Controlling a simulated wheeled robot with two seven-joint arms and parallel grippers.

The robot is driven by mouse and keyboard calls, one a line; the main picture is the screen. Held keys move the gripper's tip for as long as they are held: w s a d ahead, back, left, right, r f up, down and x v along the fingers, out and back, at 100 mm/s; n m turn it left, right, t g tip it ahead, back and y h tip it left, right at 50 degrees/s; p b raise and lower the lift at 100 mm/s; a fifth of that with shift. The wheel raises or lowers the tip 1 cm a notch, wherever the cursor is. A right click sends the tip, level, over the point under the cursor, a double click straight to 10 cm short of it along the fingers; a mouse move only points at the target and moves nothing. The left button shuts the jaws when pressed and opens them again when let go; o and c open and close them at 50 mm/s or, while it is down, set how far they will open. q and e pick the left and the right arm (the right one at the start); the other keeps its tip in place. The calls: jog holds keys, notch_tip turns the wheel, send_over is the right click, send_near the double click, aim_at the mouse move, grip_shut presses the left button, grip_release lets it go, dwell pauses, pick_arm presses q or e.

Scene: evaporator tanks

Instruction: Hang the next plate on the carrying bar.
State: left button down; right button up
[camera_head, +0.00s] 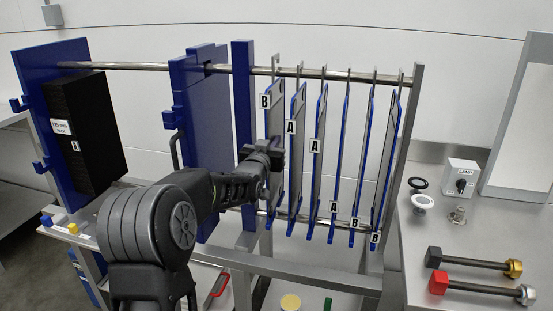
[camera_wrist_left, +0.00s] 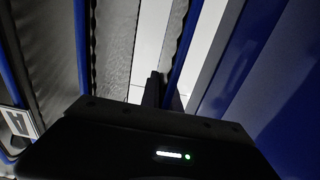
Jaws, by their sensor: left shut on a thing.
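The carrying bar (camera_head: 140,66) runs across the top of the frame. Several thin grey plates with blue edges hang on its right part, lettered A or B. The leftmost plate (camera_head: 276,110), marked B, hangs upright at the head of this row. My left gripper (camera_head: 272,157) is shut on this plate's near edge at mid height. In the left wrist view, the gripper's fingers (camera_wrist_left: 165,90) meet the plate's blue edge (camera_wrist_left: 186,45); the exact contact is dark. My right gripper is not in view.
A blue post (camera_head: 243,90) stands just left of the held plate. Further left are a thick blue plate (camera_head: 205,110) and a black plate pack (camera_head: 92,130) against a blue end plate (camera_head: 38,80). A lower bar (camera_head: 303,218) runs beneath. Two bolts (camera_head: 480,262) lie on the right bench.

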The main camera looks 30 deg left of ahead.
pick_arm(q)
jog(key=b+v, duration=0.2)
jog(key=v, duration=0.4)
jog(key=shift+b, duration=0.35)
dwell(0.4)
jog(key=shift+s+d+r, duration=0.1)
jog(key=shift+s+d, duration=0.05)
jog(key=shift+s, duration=0.05)
jog(key=b+v, duration=0.1)
jog(key=v, duration=1.4)
jog(key=shift+s+d, duration=0.15)
jog(key=shift+s, duration=0.2)
